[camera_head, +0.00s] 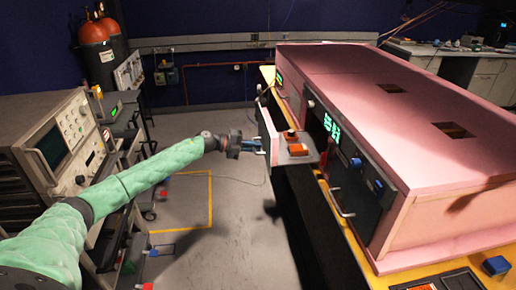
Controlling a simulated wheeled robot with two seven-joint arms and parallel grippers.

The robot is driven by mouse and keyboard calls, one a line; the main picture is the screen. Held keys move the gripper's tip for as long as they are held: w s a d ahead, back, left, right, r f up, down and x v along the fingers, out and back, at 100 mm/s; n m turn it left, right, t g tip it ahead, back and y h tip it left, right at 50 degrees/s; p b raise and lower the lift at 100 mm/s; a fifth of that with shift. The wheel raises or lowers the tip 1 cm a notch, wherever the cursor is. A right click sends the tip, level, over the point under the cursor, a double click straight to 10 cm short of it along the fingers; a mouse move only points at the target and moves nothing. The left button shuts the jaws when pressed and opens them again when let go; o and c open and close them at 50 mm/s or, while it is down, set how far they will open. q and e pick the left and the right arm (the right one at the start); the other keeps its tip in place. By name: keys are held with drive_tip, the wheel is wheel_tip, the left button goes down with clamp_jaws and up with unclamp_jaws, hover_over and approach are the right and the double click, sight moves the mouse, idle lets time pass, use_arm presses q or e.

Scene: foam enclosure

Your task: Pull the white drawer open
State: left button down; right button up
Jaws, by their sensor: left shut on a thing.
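The white drawer (269,128) juts out from the front of the pink foam enclosure (400,95), so it stands at least partly open. Its pale front panel faces left, and some orange and grey items show at it. My left gripper (257,147) is at the drawer front, shut on the drawer handle, which it mostly hides. My green-sleeved left arm reaches in from the lower left. My right gripper is not in view.
Dark panels with metal handles and a green display (331,127) line the enclosure front. A yellow table (440,266) carries the enclosure. An instrument rack (60,145) stands at left, with orange-topped cylinders (100,40) behind. Grey floor between is mostly clear.

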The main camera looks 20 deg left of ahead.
use_arm(q)
drive_tip(key=shift+f, duration=0.1)
drive_tip(key=c, duration=1.6)
unclamp_jaws()
